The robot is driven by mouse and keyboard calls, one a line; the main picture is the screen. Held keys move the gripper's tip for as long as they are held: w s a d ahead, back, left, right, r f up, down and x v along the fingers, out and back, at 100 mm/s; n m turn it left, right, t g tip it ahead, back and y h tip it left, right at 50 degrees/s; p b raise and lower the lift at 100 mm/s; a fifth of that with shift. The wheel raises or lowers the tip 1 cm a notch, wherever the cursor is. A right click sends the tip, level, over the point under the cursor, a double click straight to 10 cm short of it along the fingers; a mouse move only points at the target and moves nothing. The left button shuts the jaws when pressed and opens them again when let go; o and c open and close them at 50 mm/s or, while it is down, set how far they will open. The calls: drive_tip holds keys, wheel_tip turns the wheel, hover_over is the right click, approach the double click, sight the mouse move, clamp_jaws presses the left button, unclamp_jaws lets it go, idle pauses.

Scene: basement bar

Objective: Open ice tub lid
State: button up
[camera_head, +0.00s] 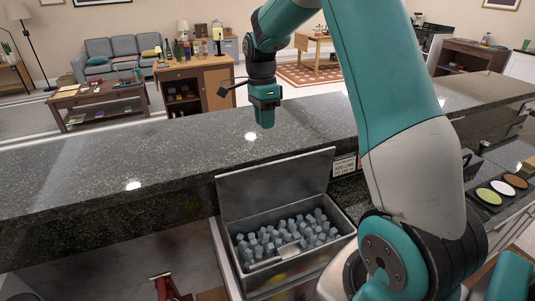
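The metal ice tub (238,273) sits below the counter at the lower middle. Its grey lid (270,183) stands raised along the tub's back edge, tilted up against the counter side, so the opening is uncovered. Many pale ice cubes (283,237) fill the tub. My gripper (266,122) points down above the dark stone counter, behind and above the lid and apart from it. I see no thing held in it, but its fingers are small and seen from one side, so their opening is unclear.
The dark stone counter (110,175) runs across the view, with bare top on both sides of my gripper. A tray of coloured round garnish containers (502,188) lies at right. A small sign (344,165) is on the counter side. A red object (165,287) stands at lower left.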

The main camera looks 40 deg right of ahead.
sight(268, 156)
drive_tip(key=f+p, duration=0.1)
drive_tip(key=f, duration=0.2)
drive_tip(key=s+f, duration=0.1)
drive_tip(key=f, duration=0.3)
drive_tip(key=f+p, duration=0.1)
drive_tip(key=f, duration=0.2)
drive_tip(key=shift+s+a+f+p, duration=0.3)
drive_tip(key=shift+s+f, duration=0.05)
drive_tip(key=shift+f, duration=0.05)
clamp_jaws()
